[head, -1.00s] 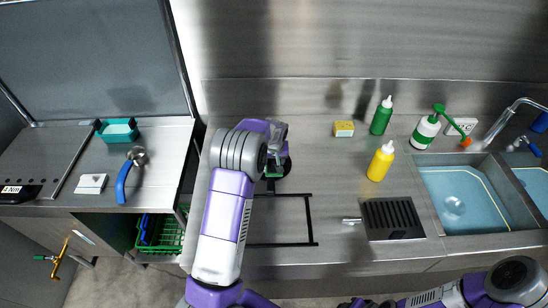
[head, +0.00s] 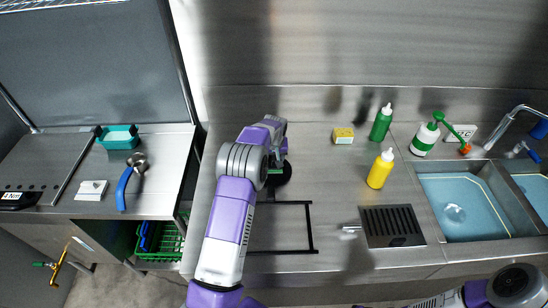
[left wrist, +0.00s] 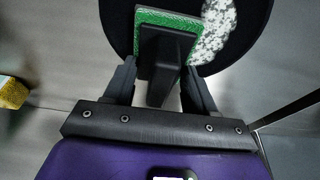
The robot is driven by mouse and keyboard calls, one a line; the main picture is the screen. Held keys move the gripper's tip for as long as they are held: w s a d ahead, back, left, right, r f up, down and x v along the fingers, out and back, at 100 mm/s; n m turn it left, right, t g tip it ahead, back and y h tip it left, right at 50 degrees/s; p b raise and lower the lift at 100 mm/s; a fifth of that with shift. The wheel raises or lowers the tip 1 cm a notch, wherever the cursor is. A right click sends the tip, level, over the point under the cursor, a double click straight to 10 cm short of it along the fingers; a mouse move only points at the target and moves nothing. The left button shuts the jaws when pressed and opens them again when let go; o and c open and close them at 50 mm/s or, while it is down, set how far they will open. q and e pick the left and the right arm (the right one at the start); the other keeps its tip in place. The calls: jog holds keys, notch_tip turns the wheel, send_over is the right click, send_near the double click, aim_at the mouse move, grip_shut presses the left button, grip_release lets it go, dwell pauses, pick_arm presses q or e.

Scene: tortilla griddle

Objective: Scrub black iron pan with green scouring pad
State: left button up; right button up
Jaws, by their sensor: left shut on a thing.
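The black iron pan (head: 283,176) is on the steel counter, mostly hidden behind my left arm in the head view. In the left wrist view the pan (left wrist: 120,30) is dark, with a whitish speckled patch (left wrist: 217,32) on its right side. The green scouring pad (left wrist: 150,17) has a black handle and lies over the pan, left of the patch. My left gripper (left wrist: 160,80) is shut on the pad's black handle. Whether the pad touches the pan is hard to tell. My right gripper is out of view; part of my right arm shows at the bottom right.
A yellow sponge (head: 343,136), a green bottle (head: 381,123) and a yellow bottle (head: 380,170) stand right of the pan. A black frame outline (head: 312,228) lies in front. A grated burner (head: 392,226) and sink (head: 462,205) are farther right.

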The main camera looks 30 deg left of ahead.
aim_at(274, 170)
pick_arm(q)
jog(key=shift+s+d, duration=0.1)
jog(key=shift+s+d+f+b, duration=0.1)
jog(key=shift+s+d+b, duration=0.1)
jog(key=shift+s+d, duration=0.35)
jog(key=shift+s+d+b, duration=0.2)
jog(key=shift+s+d, duration=0.1)
jog(key=shift+s, duration=0.55)
jog(key=shift+s+d+f+b, duration=0.1)
jog(key=shift+s+d+b, duration=0.1)
jog(key=shift+s+d, duration=0.35)
jog(key=shift+s+a, duration=0.15)
jog(key=shift+a, duration=0.05)
jog(key=shift+w+a+r, duration=0.1)
jog(key=shift+w+a, duration=0.35)
jog(key=shift+a, duration=0.3)
jog(key=shift+w+a, duration=0.4)
jog(key=shift+a, duration=0.3)
jog(key=shift+w+a+r, duration=0.1)
jog(key=shift+w+a, duration=0.35)
jog(key=shift+a, duration=0.3)
jog(key=shift+w+a+f, duration=0.2)
jog(key=shift+w+a, duration=0.1)
jog(key=shift+a, duration=0.2)
jog(key=shift+s, duration=0.1)
